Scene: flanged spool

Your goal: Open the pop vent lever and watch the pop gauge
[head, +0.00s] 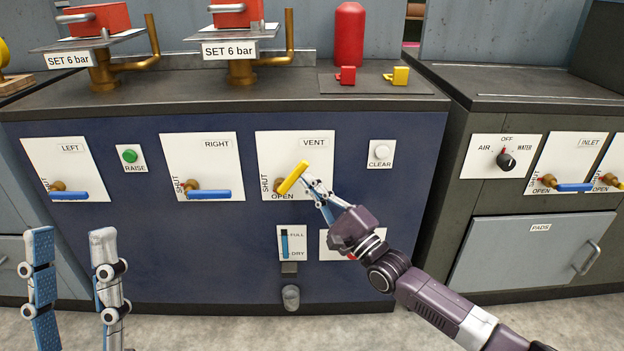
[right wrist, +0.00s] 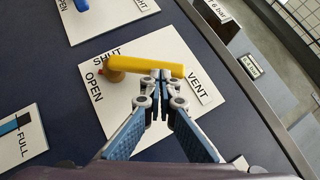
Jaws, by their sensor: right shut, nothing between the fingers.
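The yellow vent lever (head: 291,178) sits on the white VENT plate (head: 318,145) on the blue cabinet front. It slants up to the right from its brass pivot, with SHUT marked at its left and OPEN below. My right gripper (head: 308,183) is shut and empty, its fingertips at or against the lever's lower right side. The right wrist view shows the fingertips (right wrist: 160,74) close to the lever's free end (right wrist: 172,69); contact is not certain. My left gripper (head: 71,234) is open and empty at the lower left, far from the lever. I cannot identify a pop gauge.
Blue levers stand on the LEFT (head: 70,195) and RIGHT (head: 208,194) plates. A FULL/DRY level indicator (head: 291,243) is below the vent plate. My right arm partly covers a white plate (head: 328,252) beside it. A CLEAR button (head: 381,152) is to the right.

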